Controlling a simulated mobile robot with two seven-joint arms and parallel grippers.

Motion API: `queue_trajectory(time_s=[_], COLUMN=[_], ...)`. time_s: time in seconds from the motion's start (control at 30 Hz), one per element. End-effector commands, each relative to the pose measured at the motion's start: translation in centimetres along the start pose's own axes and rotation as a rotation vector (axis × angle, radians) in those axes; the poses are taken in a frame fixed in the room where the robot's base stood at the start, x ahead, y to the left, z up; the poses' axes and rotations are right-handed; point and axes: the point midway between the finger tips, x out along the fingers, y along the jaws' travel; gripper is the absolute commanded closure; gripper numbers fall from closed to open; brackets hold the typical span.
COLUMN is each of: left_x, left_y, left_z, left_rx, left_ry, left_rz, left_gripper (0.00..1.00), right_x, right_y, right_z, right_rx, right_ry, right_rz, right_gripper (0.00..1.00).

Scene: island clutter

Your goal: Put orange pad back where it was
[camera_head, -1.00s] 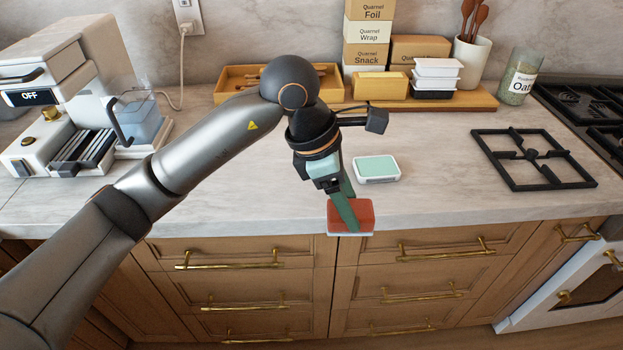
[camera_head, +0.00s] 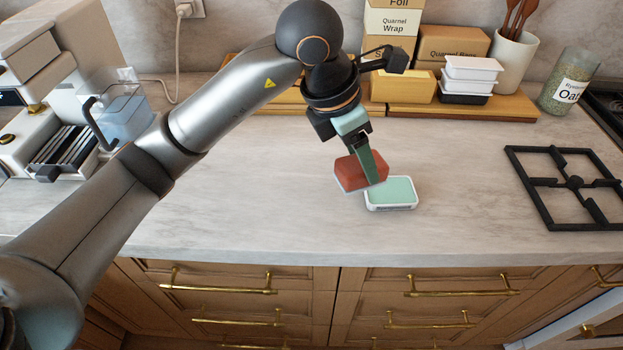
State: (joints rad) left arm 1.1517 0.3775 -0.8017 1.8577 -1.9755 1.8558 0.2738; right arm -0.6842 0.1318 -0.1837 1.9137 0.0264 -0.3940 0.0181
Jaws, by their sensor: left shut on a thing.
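The orange pad (camera_head: 352,174) is a red-orange block with a pale underside. My left gripper (camera_head: 372,172) is shut on it and holds it tilted. The pad appears raised above the counter, just left of and partly overlapping in view a mint-green pad (camera_head: 398,191) in a white frame, which lies flat on the counter. I cannot tell whether the two touch. One finger hides part of the orange pad. My right gripper is not in view.
The marble counter (camera_head: 240,215) is clear left and in front of the pads. A black burner grate (camera_head: 573,184) lies at the right. A wooden board (camera_head: 520,106) with boxes and containers stands behind. A coffee machine with a clear jug (camera_head: 125,115) stands at the left.

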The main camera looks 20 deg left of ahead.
Motion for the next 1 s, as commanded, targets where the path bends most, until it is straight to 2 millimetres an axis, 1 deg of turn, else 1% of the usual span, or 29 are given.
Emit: queue_trajectory(time_s=[0.03,0.13,0.2,0.33,0.43,0.57,0.67,0.8,0.9,1.0], left_x=[0.1,0.5,1.7,3.2,3.9,4.4,5.2,6.9,7.6,7.7], left_y=[1.1,2.9,3.8,5.1,5.7,6.1,6.7,6.5,6.5,6.6], left_z=[-1.1,-3.0,-4.4,-6.2,-7.0,-7.6,-8.6,-9.1,-9.3,-9.4], left_rx=[-0.008,-0.006,-0.005,-0.004,-0.002,0.0,-0.002,0.0,0.001,0.002], left_ry=[0.003,0.004,0.005,0.005,0.002,0.001,0.004,0.002,0.0,-0.001], left_rz=[-0.001,-0.001,-0.003,-0.002,-0.002,-0.002,-0.002,-0.005,-0.002,-0.001], left_gripper=[0.81,0.81,0.81,0.81,0.81,0.81,0.81,0.81,0.81,0.81], right_x=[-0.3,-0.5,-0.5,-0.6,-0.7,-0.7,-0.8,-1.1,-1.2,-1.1], right_y=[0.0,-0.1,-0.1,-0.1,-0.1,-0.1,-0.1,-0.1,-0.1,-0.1], right_z=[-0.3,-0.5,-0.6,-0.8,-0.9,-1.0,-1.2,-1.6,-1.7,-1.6], right_rx=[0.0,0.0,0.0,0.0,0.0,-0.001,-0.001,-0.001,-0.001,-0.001], right_ry=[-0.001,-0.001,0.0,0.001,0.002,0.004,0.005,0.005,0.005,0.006], right_rz=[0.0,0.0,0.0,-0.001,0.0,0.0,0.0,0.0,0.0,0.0], right_gripper=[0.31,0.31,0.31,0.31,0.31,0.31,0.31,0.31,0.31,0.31])
